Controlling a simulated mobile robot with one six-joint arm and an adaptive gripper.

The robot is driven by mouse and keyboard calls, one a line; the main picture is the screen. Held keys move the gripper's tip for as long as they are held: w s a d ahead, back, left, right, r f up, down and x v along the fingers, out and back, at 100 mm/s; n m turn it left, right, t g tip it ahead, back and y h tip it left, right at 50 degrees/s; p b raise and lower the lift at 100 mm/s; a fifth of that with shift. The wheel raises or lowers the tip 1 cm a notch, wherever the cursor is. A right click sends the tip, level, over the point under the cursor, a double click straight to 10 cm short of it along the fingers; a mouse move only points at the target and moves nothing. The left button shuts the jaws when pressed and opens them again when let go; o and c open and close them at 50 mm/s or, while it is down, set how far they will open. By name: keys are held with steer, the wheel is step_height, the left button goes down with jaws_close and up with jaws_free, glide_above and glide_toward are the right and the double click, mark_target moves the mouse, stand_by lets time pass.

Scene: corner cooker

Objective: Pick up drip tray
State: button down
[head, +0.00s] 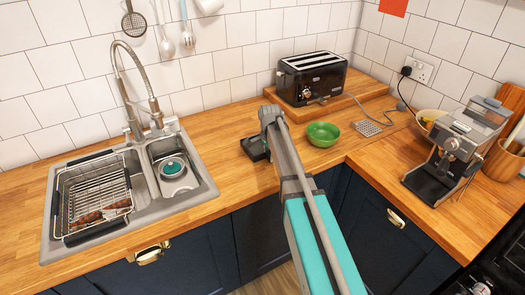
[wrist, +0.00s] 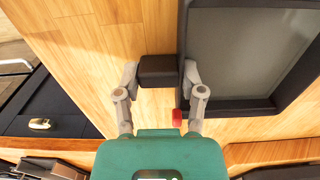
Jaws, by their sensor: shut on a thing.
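A black tray with a grey inside, which I take for the drip tray (wrist: 278,103), fills the upper right of the wrist view. A black block (wrist: 158,71) stands out at its left side and seems to be part of it. My gripper (wrist: 160,75) is shut on this block, one finger at each side. In the head view my gripper (head: 268,112) is over the counter left of the green bowl, and the black tray (head: 252,149) shows partly behind it. I cannot tell whether the tray touches the counter.
A green bowl (head: 323,134), a toaster (head: 312,78) on a wooden board and a metal grate (head: 367,128) are close by. The coffee machine (head: 455,150) stands at right, the sink (head: 200,188) at left. Counter between sink and tray is clear.

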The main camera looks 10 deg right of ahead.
steer(key=shift+r+p, duration=0.4)
steer(key=shift+p, duration=0.05)
steer(key=shift+r+p, duration=1.25)
steer(key=s+r+p, duration=0.9)
steer(key=s, duration=0.5)
steer(key=shift+a+r+p, duration=0.25)
steer(key=shift+r+p, duration=0.05)
stand_by(0.7)
steer(key=c, duration=0.8)
jaws_free()
jaws_close()
